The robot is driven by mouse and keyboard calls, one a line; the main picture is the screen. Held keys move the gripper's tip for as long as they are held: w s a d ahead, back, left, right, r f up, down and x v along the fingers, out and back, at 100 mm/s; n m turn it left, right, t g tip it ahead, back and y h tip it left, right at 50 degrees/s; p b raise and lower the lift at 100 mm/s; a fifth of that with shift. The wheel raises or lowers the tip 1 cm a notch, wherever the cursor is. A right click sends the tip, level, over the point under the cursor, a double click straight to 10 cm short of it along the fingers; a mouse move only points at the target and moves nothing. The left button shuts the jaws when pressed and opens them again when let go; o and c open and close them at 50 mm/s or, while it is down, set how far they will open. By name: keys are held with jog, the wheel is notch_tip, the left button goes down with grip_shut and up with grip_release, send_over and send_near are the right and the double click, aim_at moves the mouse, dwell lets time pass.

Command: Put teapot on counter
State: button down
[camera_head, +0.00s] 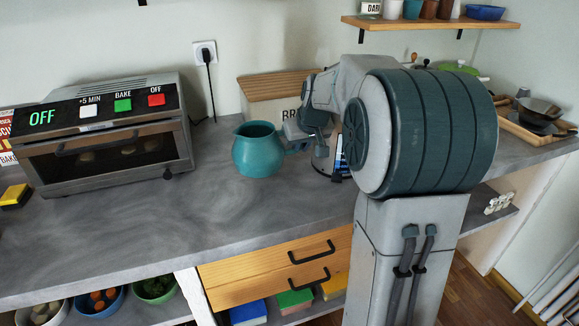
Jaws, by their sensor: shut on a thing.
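A teal teapot (258,152) shaped like a round pitcher is upright at the grey counter (225,215), right of the toaster oven. Its spout points left. I cannot tell whether its base touches the counter or hovers just above it. My gripper (296,146) is at the teapot's right side, shut on its handle side. The fingertips and handle are small and partly hidden by my wrist. My arm covers the counter to the right of the gripper.
A toaster oven (105,143) stands on the left of the counter. A bread box (272,97) is behind the teapot, partly hidden by my arm. A wooden tray with pans (538,112) is at the far right. The counter's front middle is clear.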

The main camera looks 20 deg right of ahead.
jog(key=shift+a+f, duration=0.15)
jog(key=shift+f, duration=2.6)
jog(key=shift+f+b, duration=0.15)
jog(key=shift+b, duration=0.15)
jog(key=c, duration=1.4)
grip_release()
jog(key=shift+c, duration=0.2)
